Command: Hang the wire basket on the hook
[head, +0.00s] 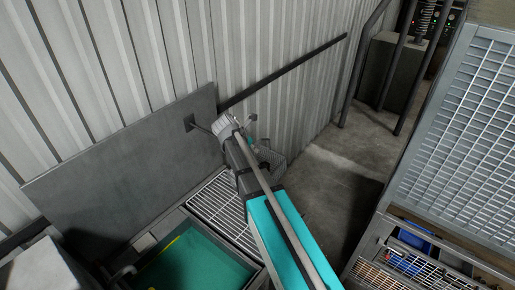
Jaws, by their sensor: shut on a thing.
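The wire basket (271,158), a grey mesh shape, shows just right of my arm's wrist, partly hidden behind it. My gripper (252,145) is mostly hidden by my own arm; it appears shut on the basket, which hangs off the floor beside it. The exact grip point cannot be seen. The hook (190,123) is a dark square plate with a thin rod pointing out from the grey wall panel. It is left of my wrist, and the basket is apart from it. The rod's tip is close to or behind my wrist.
A metal grate (217,208) and a green-lined basin (190,268) lie below. A corrugated wall (285,60) with a dark rail (285,75) stands behind. A mesh-sided cabinet (465,130) fills the right. Concrete floor (335,185) is open between.

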